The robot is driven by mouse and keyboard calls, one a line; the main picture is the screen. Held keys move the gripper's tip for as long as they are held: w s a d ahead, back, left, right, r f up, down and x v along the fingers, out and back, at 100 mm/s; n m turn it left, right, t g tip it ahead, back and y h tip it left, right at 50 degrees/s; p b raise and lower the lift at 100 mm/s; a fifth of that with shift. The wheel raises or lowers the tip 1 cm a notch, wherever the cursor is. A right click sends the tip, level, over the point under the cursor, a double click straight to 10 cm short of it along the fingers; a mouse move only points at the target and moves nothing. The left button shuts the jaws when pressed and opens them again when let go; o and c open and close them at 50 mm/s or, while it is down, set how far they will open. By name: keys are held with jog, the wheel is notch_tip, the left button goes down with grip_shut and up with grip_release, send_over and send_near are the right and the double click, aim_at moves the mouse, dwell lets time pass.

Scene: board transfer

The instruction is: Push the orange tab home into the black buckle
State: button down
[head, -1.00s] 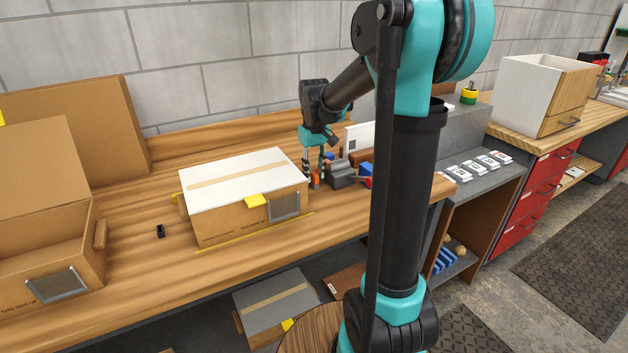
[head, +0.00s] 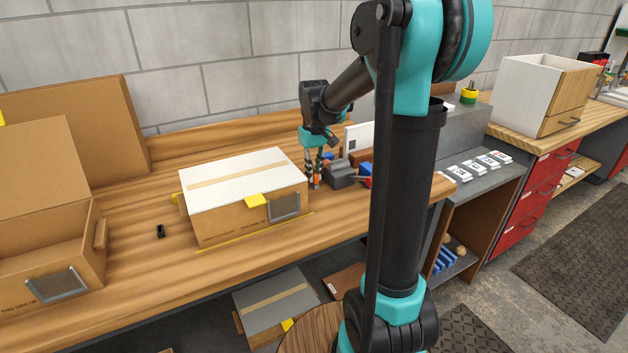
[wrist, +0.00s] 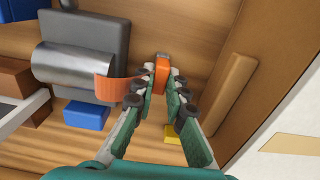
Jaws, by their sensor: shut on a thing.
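The orange tab (wrist: 162,75) is upright between my fingertips in the wrist view, with a grey end at its top. My gripper (wrist: 161,88) is shut on it, one green-padded finger on each side. In the head view my gripper (head: 315,176) is low over the bench, just right of the cardboard box, and the orange tab (head: 317,183) shows small at its tips. A small black piece (head: 160,231), which looks like the black buckle, lies on the bench left of the box. Its opening is too small to make out.
A white-topped cardboard box (head: 243,187) stands between my gripper and the black piece. A grey holder (wrist: 85,40) with a metal roll and orange strap is close left of my fingers. An open carton (head: 45,255) is at far left. Bare bench surrounds the black piece.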

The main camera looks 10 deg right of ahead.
jog(key=shift+r, duration=0.2)
jog(key=shift+r, duration=0.35)
jog(key=shift+r, duration=0.3)
jog(key=shift+r, duration=0.35)
jog(key=shift+r, duration=0.4)
jog(key=shift+r, duration=2.15)
jog(key=shift+r, duration=0.1)
